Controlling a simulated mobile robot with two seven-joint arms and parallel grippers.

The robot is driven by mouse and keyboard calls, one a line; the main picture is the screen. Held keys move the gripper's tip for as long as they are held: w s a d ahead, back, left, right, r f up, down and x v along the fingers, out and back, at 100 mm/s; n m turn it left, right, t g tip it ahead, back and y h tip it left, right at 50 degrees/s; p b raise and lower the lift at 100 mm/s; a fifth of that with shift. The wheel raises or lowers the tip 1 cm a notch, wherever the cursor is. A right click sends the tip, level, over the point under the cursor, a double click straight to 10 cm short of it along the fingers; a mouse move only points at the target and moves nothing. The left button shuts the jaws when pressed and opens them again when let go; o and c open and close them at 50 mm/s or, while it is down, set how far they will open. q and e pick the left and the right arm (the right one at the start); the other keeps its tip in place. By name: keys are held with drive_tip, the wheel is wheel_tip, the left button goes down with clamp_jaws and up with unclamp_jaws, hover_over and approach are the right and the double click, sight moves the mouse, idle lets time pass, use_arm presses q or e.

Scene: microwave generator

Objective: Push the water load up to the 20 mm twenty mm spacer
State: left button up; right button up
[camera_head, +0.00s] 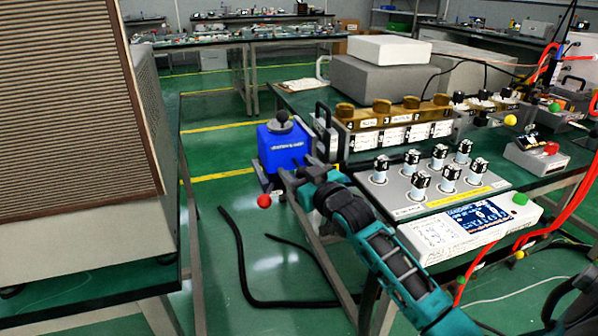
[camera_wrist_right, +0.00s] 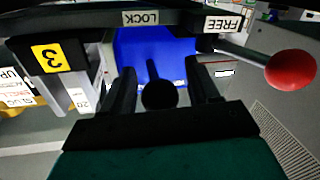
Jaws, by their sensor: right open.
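My right gripper (camera_head: 286,180) is open, at the near side of the blue block; contact cannot be told. My left gripper is not in view.
A red ball lever end (camera_head: 264,201) sits below the load, also in the wrist view (camera_wrist_right: 290,70), near LOCK and FREE labels. A black-handled grey part (camera_head: 325,132) stands right of the load. A knobbed panel (camera_head: 425,187) and control box (camera_head: 470,228) lie right.

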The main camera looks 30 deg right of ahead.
clamp_jaws()
idle(0.6)
